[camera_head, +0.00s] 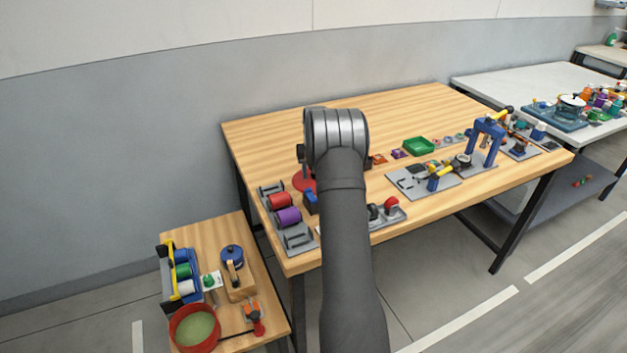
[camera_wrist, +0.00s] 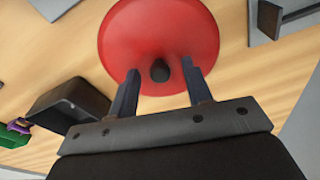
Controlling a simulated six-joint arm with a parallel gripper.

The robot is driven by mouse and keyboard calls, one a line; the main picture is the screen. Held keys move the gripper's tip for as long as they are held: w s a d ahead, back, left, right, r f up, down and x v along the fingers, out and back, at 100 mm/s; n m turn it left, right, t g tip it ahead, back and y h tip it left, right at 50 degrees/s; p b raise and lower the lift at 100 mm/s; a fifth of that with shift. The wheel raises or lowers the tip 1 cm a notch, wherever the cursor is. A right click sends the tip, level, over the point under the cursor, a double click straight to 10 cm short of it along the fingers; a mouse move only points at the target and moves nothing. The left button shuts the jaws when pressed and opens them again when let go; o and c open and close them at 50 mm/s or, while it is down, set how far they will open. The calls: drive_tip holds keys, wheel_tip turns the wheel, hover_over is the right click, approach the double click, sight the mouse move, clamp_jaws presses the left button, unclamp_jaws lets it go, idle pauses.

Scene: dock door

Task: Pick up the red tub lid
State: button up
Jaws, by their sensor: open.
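The red tub lid (camera_wrist: 158,35) is a round red disc with a dark knob (camera_wrist: 159,71) at its middle, lying on the wooden table. In the head view only a part of the lid (camera_head: 301,182) shows, left of my arm, which hides the remainder. My gripper (camera_wrist: 160,82) is open in the wrist view, with its two dark fingers over the near part of the lid, one on each side of the knob. I cannot tell how far the fingertips are above the lid. The fingers are hidden in the head view.
A dark open box (camera_wrist: 68,106) stands close by the left finger. A grey rack (camera_head: 296,236) holds a red spool (camera_head: 280,201) and a purple spool (camera_head: 288,217). A green tray (camera_head: 419,147) and a blue press frame (camera_head: 487,136) stand further right. The table's back is clear.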

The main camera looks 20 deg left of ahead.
clamp_jaws()
